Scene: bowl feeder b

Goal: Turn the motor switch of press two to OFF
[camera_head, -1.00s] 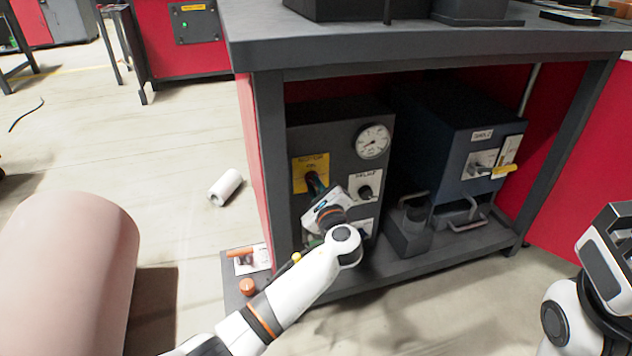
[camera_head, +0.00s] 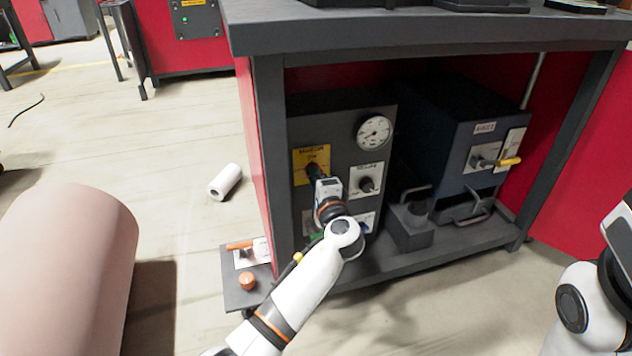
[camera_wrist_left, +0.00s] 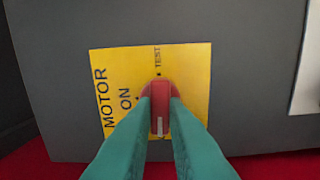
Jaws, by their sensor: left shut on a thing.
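The motor switch is a red knob (camera_wrist_left: 160,118) with a white line, on a yellow plate (camera_wrist_left: 196,72) marked MOTOR, ON and TEST. In the wrist view the line points to the bottom of the picture, away from TEST at the top; ON is at the left. The plate (camera_head: 323,154) is at the upper left of a grey control box (camera_head: 335,110) under the bench. My left gripper (camera_wrist_left: 161,100) is shut on the knob, one teal finger on each side. The fingers hide the plate's lower part. No press number is readable.
The box also has a gauge (camera_head: 374,132) and another knob (camera_head: 367,183). A blue box (camera_head: 455,150) with a yellow-handled switch stands to the right. A bench post (camera_head: 270,160) is close left of my arm. A white roll (camera_head: 225,181) lies on the floor.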

